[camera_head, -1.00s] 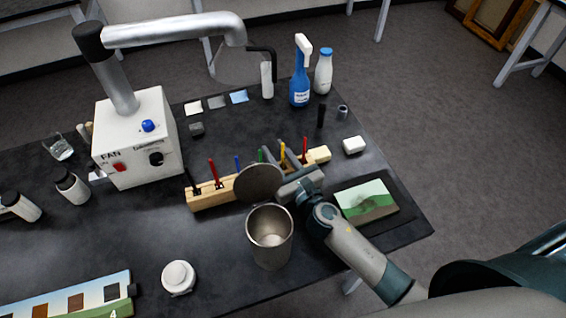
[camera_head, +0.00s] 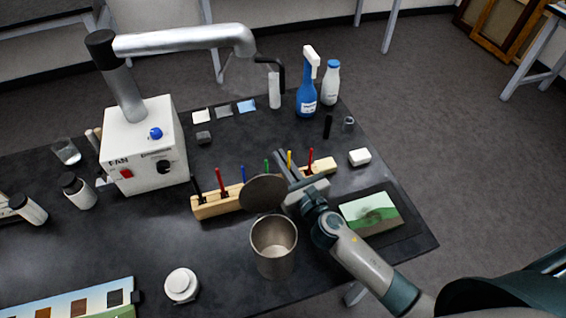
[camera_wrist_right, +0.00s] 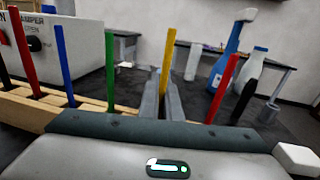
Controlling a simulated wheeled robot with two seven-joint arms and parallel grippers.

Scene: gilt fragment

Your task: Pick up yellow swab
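The yellow swab (camera_head: 290,158) stands upright at the wooden rack (camera_head: 217,207), between the green swab (camera_head: 266,166) and a red swab (camera_head: 310,160). My right gripper (camera_head: 283,162) is at the yellow swab, with its fingers close together. In the right wrist view the yellow swab (camera_wrist_right: 166,52) rises between the two grey fingers (camera_wrist_right: 162,92), which look shut on it. Its lower end is hidden behind the fingers and the gripper body. My left gripper is not in view.
A round grey disc (camera_head: 264,194) and a metal cup (camera_head: 274,262) are close to my right gripper. A painted picture (camera_head: 371,213) lies to its right. A white block (camera_head: 360,157), blue spray bottle (camera_head: 307,88) and white fan box (camera_head: 143,150) stand farther back.

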